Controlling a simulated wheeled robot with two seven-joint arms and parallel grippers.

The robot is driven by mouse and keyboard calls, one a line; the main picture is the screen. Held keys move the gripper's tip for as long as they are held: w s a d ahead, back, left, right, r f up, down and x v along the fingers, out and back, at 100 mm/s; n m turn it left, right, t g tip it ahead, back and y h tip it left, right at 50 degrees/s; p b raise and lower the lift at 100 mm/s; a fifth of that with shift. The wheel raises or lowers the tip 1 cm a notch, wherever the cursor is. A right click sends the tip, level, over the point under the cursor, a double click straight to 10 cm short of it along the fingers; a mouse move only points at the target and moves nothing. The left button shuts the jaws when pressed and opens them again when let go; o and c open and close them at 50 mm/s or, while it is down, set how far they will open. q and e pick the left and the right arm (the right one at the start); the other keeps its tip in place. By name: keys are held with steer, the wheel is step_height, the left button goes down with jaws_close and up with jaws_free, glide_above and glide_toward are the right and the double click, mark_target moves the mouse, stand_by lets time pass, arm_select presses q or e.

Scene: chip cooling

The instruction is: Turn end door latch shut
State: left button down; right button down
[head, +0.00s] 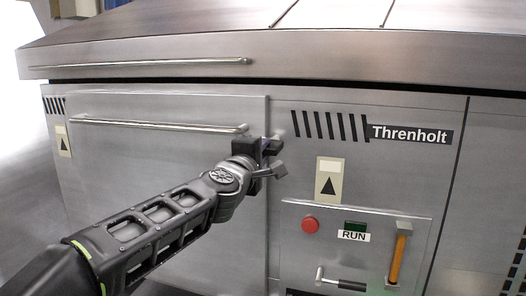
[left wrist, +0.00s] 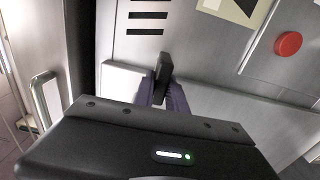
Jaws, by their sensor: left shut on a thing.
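The end door (head: 130,160) is a plain steel panel with a long bar handle (head: 160,126) near its top. It appears closed, flush with the machine front. My left gripper (head: 268,148) is at the door's upper right edge. In the left wrist view its purple fingers (left wrist: 165,95) are shut on the dark latch handle (left wrist: 164,68), which sticks up between them. The latch's base is hidden behind the fingers and gripper body, so I cannot tell its exact angle. My right gripper is out of view.
Right of the door a panel carries a red button (head: 310,225), a RUN label (head: 353,237), an orange handle (head: 398,257) and a black-gripped lever (head: 342,283). The hood (head: 300,58) with its own bar (head: 140,64) overhangs above. Open floor lies at far left.

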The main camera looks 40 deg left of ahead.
arm_select(q)
steer(key=c, duration=1.4)
jaws_free()
steer(key=shift+o, duration=0.2)
steer(key=shift+s, duration=0.15)
steer(key=v, duration=0.7)
steer(key=shift+s+p, duration=0.25)
steer(key=shift+p, duration=0.1)
steer(key=shift+d, duration=0.1)
